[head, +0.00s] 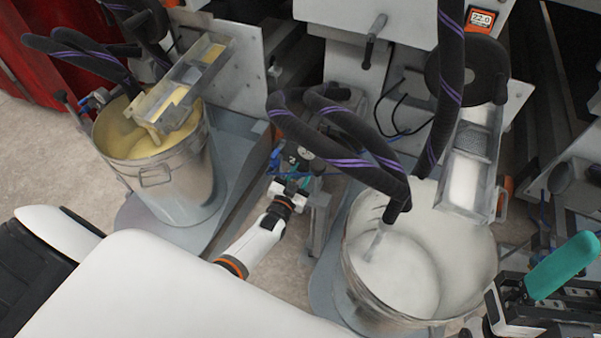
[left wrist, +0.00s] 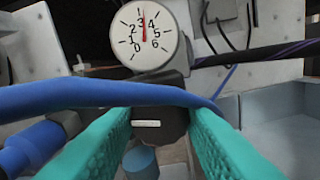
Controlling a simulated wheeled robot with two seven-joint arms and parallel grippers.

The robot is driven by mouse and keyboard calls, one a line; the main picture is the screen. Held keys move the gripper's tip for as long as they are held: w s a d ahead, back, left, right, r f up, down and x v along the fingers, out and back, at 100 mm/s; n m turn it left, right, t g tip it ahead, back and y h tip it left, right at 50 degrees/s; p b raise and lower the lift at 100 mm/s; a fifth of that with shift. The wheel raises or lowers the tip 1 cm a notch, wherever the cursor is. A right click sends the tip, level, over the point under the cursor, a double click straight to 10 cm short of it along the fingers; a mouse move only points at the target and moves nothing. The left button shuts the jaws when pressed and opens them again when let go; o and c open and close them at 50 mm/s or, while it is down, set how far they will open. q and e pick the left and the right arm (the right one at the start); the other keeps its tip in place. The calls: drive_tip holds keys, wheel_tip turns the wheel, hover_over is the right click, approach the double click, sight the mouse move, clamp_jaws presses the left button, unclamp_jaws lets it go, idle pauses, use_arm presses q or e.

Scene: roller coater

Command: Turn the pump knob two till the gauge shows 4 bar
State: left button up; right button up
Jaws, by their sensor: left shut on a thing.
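The pump's round white gauge (left wrist: 147,36) is in the left wrist view, with numbers 0 to 6. Its red needle points nearly straight up, close to the 3. Below it is the dark knob (left wrist: 160,128) with a white mark lying about level. My left gripper (left wrist: 160,135) is shut on the knob, one teal finger on each side. In the head view my left gripper (head: 295,176) is at the pump between the two buckets, and the gauge (head: 304,152) is small there. My right gripper (head: 562,268) shows partly at the lower right, apart from the pump; its opening is unclear.
A bucket of yellow liquid (head: 185,185) stands on the left, a bucket of white liquid (head: 345,275) on the right. Dark hoses (head: 345,125) with purple stripes arch over the pump. A blue hose (left wrist: 90,96) crosses just above my left fingers.

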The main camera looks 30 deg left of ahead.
use_arm(q)
drive_tip(key=m, duration=0.5)
drive_tip(key=shift+m, duration=0.6)
drive_tip(key=o, duration=1)
drive_tip(key=shift+c, duration=0.2)
drive_tip(key=shift+s, duration=0.15)
